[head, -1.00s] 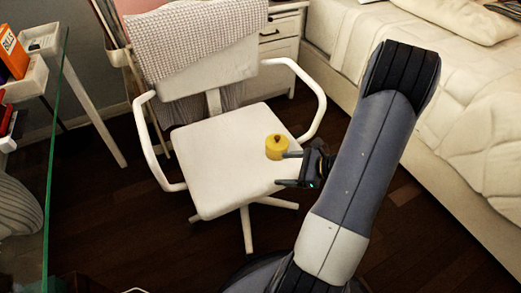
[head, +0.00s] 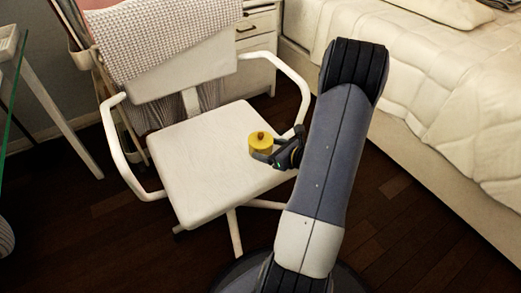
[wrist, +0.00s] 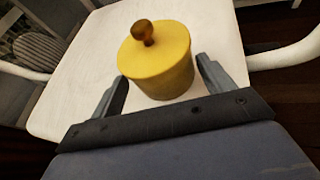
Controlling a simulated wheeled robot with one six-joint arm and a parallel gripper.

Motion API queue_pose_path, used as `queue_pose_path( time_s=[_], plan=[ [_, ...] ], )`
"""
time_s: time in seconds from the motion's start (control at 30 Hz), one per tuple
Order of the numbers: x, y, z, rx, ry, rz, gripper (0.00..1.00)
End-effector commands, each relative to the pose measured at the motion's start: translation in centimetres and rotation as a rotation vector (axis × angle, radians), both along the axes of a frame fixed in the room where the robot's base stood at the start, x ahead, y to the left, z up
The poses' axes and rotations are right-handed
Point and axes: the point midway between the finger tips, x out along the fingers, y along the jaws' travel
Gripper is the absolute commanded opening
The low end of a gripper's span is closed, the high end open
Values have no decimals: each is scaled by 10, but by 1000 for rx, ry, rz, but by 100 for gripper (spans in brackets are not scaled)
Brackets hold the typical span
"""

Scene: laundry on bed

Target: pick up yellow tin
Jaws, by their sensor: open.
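The yellow tin (head: 260,143) is a short round tin with a small brown knob on its lid. It stands upright on the white chair seat (head: 190,165), near the seat's right side. My gripper (head: 265,158) is at the tin, coming from the right in the head view. In the wrist view the tin (wrist: 160,65) sits ahead of and partly between the two open fingers (wrist: 160,85), with a finger on each side. I see a gap at each finger in the wrist view, and the fingers do not grip it.
The chair's right armrest (head: 290,85) curves up behind my gripper. A knitted grey-white blanket (head: 160,40) hangs over the backrest. The bed (head: 430,110) is at the right, white drawers (head: 259,45) behind. A glass-edged table stands at the far left.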

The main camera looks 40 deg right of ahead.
Motion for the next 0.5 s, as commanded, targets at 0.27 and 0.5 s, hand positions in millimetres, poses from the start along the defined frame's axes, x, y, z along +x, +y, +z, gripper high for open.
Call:
queue_pose_path(
  time_s=[0.27,0.5],
  plan=[
    [35,8,-18,-1,0,4,77],
    [38,9,-18,-1,1,1,77]
  ],
)
